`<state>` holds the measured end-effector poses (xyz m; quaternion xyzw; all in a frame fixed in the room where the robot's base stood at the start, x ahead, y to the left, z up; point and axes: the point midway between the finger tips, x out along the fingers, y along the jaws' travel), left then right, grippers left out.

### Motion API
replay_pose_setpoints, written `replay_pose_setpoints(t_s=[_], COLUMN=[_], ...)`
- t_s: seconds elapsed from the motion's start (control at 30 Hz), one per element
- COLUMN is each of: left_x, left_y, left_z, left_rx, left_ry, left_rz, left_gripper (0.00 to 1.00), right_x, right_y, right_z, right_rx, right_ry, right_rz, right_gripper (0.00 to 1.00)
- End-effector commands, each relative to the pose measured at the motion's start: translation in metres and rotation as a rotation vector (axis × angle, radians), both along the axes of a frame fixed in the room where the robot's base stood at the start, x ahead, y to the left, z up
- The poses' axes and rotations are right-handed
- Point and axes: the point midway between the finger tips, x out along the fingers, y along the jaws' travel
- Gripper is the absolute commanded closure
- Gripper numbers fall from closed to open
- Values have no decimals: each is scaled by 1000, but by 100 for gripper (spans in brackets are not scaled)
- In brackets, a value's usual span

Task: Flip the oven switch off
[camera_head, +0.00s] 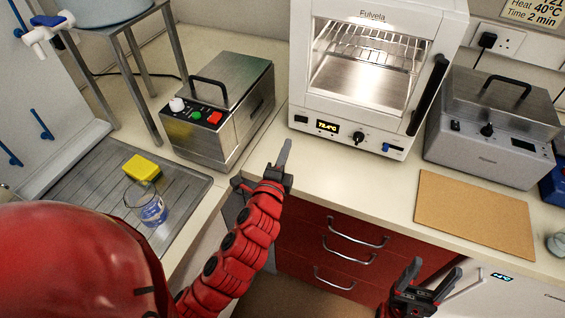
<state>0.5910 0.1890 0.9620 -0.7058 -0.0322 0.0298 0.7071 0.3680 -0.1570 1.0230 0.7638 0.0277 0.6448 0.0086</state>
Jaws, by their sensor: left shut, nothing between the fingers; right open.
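The white oven (300,85), marked Fulvela, stands at the back of the bench with its chamber lit. Its lower front panel has a small dark part (301,119) at the left, a lit display (327,127), a black knob (358,138) and a blue part (388,148) at the right. Which part is the switch, and its position, are too small to tell. My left gripper (286,146) is shut and empty, pointing up in front of the oven's lower left corner, apart from the panel. My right gripper (428,272) is open and empty, low in front of the drawers.
A steel bath with coloured buttons (200,112) stands left of the oven; a grey bath (490,140) stands right. A brown board (474,213) lies on the bench. A beaker (150,208) and yellow sponge (142,168) are on the grey drainer (85,185). Bench before the oven is clear.

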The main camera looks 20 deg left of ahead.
Motion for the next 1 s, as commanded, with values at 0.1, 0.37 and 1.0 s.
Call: replay_pose_setpoints(t_s=[0.1, 0.37, 1.0], left_x=[27, 68, 84], left_y=[2, 6, 7], left_z=[4, 2, 1], left_rx=[-3, -3, 0], left_ry=[2, 6, 5], left_rz=[1, 2, -5], left_gripper=[100, 100, 100], right_x=[0, 0, 0], right_y=[0, 0, 0], right_z=[12, 23, 30], right_rx=[0, 0, 0], right_ry=[-2, -1, -1], right_rz=[0, 0, 0], right_gripper=[34, 34, 34])
